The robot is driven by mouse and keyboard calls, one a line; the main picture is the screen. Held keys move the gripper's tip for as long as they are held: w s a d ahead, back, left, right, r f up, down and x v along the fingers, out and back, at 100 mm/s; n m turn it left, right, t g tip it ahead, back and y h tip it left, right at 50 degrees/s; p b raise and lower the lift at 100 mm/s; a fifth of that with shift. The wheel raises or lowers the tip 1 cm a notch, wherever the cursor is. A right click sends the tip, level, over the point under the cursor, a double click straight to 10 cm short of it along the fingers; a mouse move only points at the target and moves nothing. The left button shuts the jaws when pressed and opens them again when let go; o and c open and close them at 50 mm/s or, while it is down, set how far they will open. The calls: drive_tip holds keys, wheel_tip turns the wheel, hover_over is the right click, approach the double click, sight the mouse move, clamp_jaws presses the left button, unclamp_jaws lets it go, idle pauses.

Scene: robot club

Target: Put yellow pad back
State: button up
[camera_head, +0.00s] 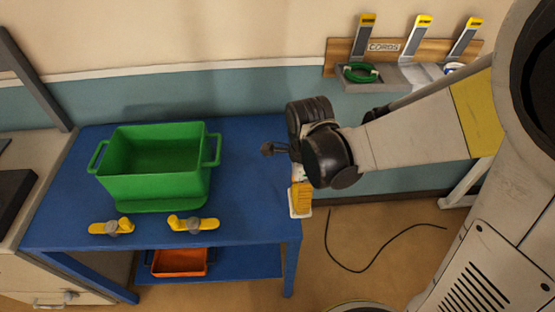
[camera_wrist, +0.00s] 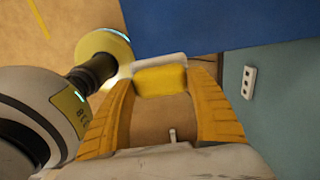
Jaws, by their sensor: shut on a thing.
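My gripper (camera_head: 300,194) hangs beside the right edge of the blue table, with its yellow fingers pointing down. In the wrist view, my gripper (camera_wrist: 163,80) has its two ribbed yellow fingers closed on the sides of a yellow pad (camera_wrist: 160,82) with a pale edge along its far side. In the head view, the fingers largely hide the pad, and a pale edge shows at their tips. I cannot tell where the pad's own place is.
A green bin (camera_head: 155,190) stands on the blue table (camera_head: 245,215), with two yellow, grey-knobbed pieces (camera_head: 112,227) (camera_head: 193,224) in front. An orange tray (camera_head: 180,262) sits on the lower shelf. A black cable (camera_head: 345,268) lies on the floor. A wall socket (camera_wrist: 249,82) is right.

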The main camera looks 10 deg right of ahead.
drive_tip(key=w+a+f+b, duration=0.1)
drive_tip(key=w+a+f, duration=0.1)
drive_tip(key=w+a+f+b, duration=0.1)
drive_tip(key=w+a+f, duration=0.1)
drive_tip(key=w+a, duration=0.1)
drive_tip(key=shift+w+f, duration=0.3)
drive_tip(key=shift+f, duration=0.05)
drive_tip(key=shift+f+b, duration=1.1)
drive_tip(key=shift+f, duration=0.85)
drive_tip(key=shift+f, duration=0.2)
drive_tip(key=o, duration=1)
drive_tip(key=shift+o, duration=0.2)
drive_tip(key=shift+r, duration=0.1)
